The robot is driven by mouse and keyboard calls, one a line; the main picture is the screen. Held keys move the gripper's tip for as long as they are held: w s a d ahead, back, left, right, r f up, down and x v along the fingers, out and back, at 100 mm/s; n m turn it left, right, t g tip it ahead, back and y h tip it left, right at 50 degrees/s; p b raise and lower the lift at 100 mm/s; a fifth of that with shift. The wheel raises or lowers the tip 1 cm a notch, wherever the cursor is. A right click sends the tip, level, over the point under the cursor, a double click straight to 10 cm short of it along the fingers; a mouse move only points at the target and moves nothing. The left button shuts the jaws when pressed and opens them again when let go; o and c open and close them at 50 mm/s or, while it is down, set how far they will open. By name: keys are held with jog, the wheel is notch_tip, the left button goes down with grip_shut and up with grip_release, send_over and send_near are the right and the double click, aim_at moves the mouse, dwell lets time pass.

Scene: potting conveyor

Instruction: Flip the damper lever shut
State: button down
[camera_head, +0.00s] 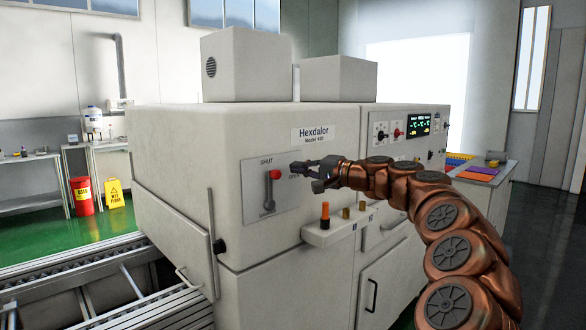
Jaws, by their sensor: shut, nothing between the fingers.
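The damper lever (269,190) is a grey arm with a red knob (275,174) on a light plate (253,200) on the white machine's front. It stands nearly upright, knob at the top, tilted slightly right. The word SHUT is printed above the knob, and a partly covered label starting "OP" is to its right. My gripper (296,167) is at the end of the copper arm, just right of the knob and slightly higher in the picture. Its fingers are shut and empty. I see a small gap to the knob, but cannot tell the depth between them.
Below my gripper, a small ledge (318,236) carries an orange-topped piece (325,214) and brass pieces. A vertical handle bar (212,243) stands left of the plate. A roller conveyor (100,285) runs at lower left. The space in front of the plate's left side is free.

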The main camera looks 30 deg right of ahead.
jog(key=b+v, duration=0.1)
jog(key=v, duration=0.9)
jog(key=shift+d, duration=0.3)
dwell(0.4)
